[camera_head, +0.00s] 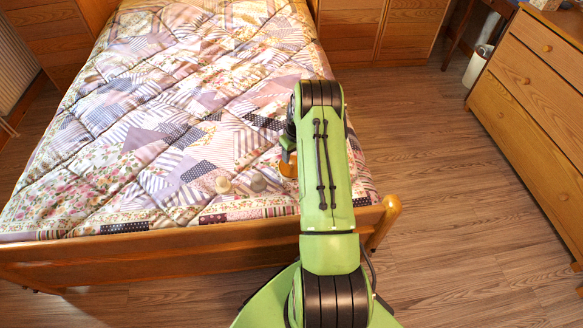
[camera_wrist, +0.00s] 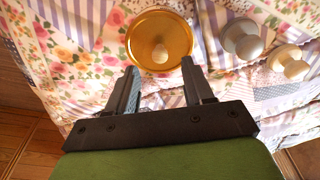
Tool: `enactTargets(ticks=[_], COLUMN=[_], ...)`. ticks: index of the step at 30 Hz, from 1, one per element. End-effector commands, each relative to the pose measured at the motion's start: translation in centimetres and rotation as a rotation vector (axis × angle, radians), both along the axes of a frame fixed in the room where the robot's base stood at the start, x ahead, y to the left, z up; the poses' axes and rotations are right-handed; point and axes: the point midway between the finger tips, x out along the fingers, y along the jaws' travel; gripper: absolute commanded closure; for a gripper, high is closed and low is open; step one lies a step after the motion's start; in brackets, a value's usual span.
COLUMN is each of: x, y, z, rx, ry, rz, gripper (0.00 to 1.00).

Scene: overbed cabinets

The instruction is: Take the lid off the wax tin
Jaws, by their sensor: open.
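The wax tin (camera_wrist: 184,24) looks like a round golden tin on the quilt, with a pale round knob (camera_wrist: 160,53) at its middle. In the head view an orange-gold part of it (camera_head: 288,170) shows beside my arm, which hides the rest. My gripper (camera_wrist: 160,66) is open and empty, its two fingers pointing at the tin, one on each side of the knob's line. The fingertips lie at the tin's near edge in the picture; I cannot tell their height above it. In the head view my gripper is mostly hidden behind the arm.
A grey knobbed object (camera_wrist: 242,38) and a beige knobbed object (camera_wrist: 288,63) stand close beside the tin. The patchwork quilt (camera_head: 140,110) covers the bed. The wooden footboard (camera_head: 150,255) runs along its near edge. A dresser (camera_head: 535,95) stands right, with clear floor between.

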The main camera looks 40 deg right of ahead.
Motion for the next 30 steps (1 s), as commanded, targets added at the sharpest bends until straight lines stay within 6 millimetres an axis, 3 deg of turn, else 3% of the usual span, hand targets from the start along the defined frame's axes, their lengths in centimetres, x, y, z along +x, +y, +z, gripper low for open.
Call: enactTargets(ticks=[3, 6, 12, 22, 30], x=[0.2, 0.5, 0.5, 0.5, 0.5], y=[0.0, 0.0, 0.0, 0.0, 0.0], z=[-2.9, -4.3, -4.1, -4.1, -4.1], rx=[0.002, 0.002, 0.001, 0.001, 0.001], ry=[0.002, 0.001, 0.001, 0.001, 0.001], rz=[-0.001, 0.000, 0.000, 0.000, 0.000], gripper=[0.48, 0.48, 0.48, 0.99, 1.00])
